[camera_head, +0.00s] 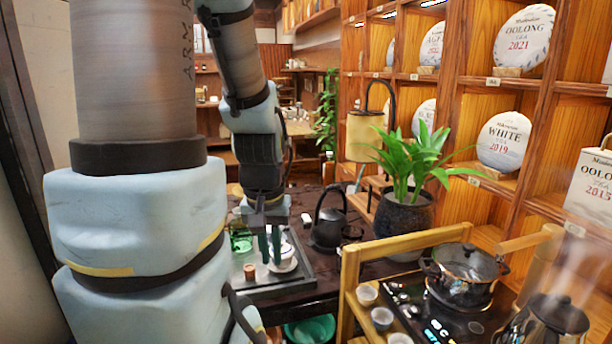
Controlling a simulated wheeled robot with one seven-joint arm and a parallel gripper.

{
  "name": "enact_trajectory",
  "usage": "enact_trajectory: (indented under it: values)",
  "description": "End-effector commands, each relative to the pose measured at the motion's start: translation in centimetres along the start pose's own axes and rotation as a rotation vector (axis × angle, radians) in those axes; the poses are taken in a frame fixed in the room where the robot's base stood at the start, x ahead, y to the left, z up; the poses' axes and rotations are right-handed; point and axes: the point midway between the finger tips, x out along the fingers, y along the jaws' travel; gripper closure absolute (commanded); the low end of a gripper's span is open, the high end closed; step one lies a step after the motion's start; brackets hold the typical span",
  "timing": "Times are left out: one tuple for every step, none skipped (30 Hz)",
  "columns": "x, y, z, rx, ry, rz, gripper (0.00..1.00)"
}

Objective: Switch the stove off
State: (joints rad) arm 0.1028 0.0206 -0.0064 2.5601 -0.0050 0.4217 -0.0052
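The stove (412,300) is a black panel with lit marks on its front left part. It sits in a wooden-framed stand at the lower right. My gripper (270,262) hangs fingers down over the tea tray at the centre left, well to the left of the stove. Its two dark green fingers are close together, and I cannot tell whether they are open or shut. I see nothing held between them.
The tea tray (290,277) holds a white lidded cup and a green glass piece. A black kettle (328,222) and a potted plant (403,217) stand between tray and stove. Small cups (382,318) line the stove's left side. A metal kettle (546,322) stands at lower right, before shelves.

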Motion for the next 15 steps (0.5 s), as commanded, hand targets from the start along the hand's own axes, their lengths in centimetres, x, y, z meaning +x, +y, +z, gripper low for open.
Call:
enact_trajectory:
  values:
    - [0.0, 0.0, 0.0, 0.0, 0.0, 0.0, 0.92]
    - [0.0, 0.0, 0.0, 0.0, 0.0, 0.0, 0.96]
    - [0.0, 0.0, -0.01, 0.0, 0.0, 0.0, 1.0]
    - [0.0, 0.0, -0.01, 0.0, 0.0, 0.0, 1.0]
    - [0.0, 0.0, -0.01, 0.0, 0.0, 0.0, 1.0]
    - [0.0, 0.0, -0.01, 0.0, 0.0, 0.0, 1.0]
    - [0.0, 0.0, -0.01, 0.0, 0.0, 0.0, 1.0]
    - [0.0, 0.0, -0.01, 0.0, 0.0, 0.0, 1.0]
    - [0.0, 0.0, -0.01, 0.0, 0.0, 0.0, 1.0]
    - [0.0, 0.0, -0.01, 0.0, 0.0, 0.0, 1.0]
    - [0.0, 0.0, -0.01, 0.0, 0.0, 0.0, 1.0]
    - [0.0, 0.0, -0.01, 0.0, 0.0, 0.0, 1.0]
    - [0.0, 0.0, -0.01, 0.0, 0.0, 0.0, 1.0]
    - [0.0, 0.0, -0.01, 0.0, 0.0, 0.0, 1.0]
    - [0.0, 0.0, 0.0, 0.0, 0.0, 0.0, 1.0]
